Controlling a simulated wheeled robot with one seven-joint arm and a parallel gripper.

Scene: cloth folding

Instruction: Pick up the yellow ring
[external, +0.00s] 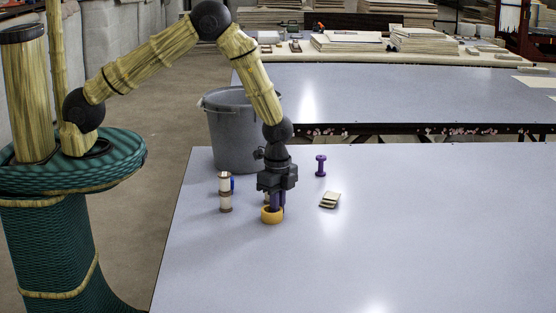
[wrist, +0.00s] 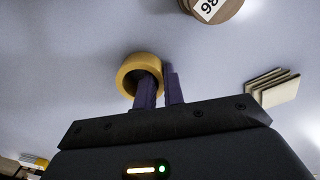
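The yellow ring (external: 271,217) is at the tabletop, directly below my gripper (external: 276,202); I cannot tell whether it touches the table. In the wrist view, the yellow ring (wrist: 127,70) shows its open centre, and my gripper's two purple fingers (wrist: 161,80) are close together at its right side. The left finger overlaps the hole and the right finger is just outside the ring. The ring's wall is between them, and the fingers look shut on it. The fingertips are partly hidden by the ring.
Spool-like pieces (external: 225,203) stand left of my gripper, with something blue beside them. A purple spool (external: 320,166) and a small stack of cream squares (external: 329,200) are to the right. The table (external: 430,240) is clear at front and right.

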